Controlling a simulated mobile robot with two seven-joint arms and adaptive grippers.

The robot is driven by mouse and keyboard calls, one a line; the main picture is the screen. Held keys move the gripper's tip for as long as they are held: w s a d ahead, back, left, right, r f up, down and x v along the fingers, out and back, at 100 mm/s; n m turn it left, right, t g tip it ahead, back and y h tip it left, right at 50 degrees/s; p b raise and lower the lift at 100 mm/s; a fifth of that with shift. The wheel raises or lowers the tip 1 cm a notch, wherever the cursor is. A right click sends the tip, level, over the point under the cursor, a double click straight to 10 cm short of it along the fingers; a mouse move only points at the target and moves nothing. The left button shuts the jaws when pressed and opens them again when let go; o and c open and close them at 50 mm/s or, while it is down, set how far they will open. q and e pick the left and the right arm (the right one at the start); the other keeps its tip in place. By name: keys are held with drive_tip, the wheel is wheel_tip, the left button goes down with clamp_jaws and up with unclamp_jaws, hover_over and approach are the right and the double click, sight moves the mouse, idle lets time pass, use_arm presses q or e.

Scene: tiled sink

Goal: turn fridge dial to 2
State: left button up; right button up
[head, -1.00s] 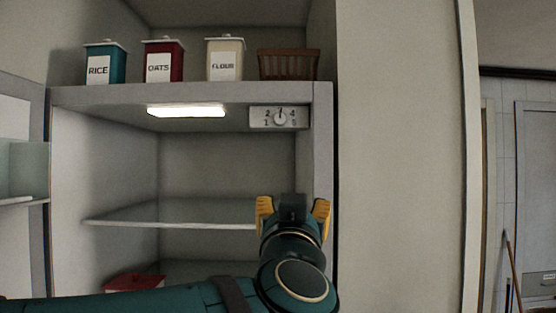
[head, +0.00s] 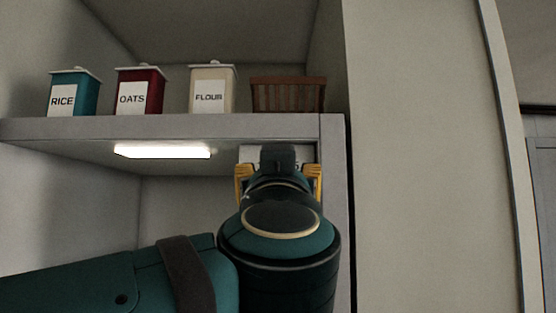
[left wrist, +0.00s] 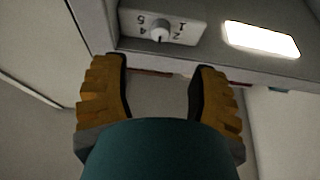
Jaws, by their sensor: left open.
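The fridge dial (left wrist: 159,35) is a small round knob on a pale numbered panel (left wrist: 185,36) under the fridge's top edge. It shows upside down in the left wrist view, with 1, 2, 4 and 5 legible. Its exact setting is hard to read there. In the head view my gripper hides the dial, and only bits of the panel (head: 247,153) show. My left gripper (head: 278,168) is open and empty in front of the panel. In the left wrist view, its yellow fingers (left wrist: 158,70) are spread to either side of the dial, seemingly short of it. My right gripper is out of view.
A lit lamp (head: 163,151) is left of the panel. Rice (head: 74,93), oats (head: 139,91) and flour (head: 212,90) canisters and a brown slatted rack (head: 288,94) stand on top of the fridge. The fridge's right side wall (head: 335,215) is close to my gripper.

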use_arm(q)
drive_tip(key=p+x, duration=0.1)
drive_tip(key=x, duration=0.9)
drive_tip(key=shift+f, duration=0.2)
drive_tip(key=shift+w, duration=0.1)
clamp_jaws()
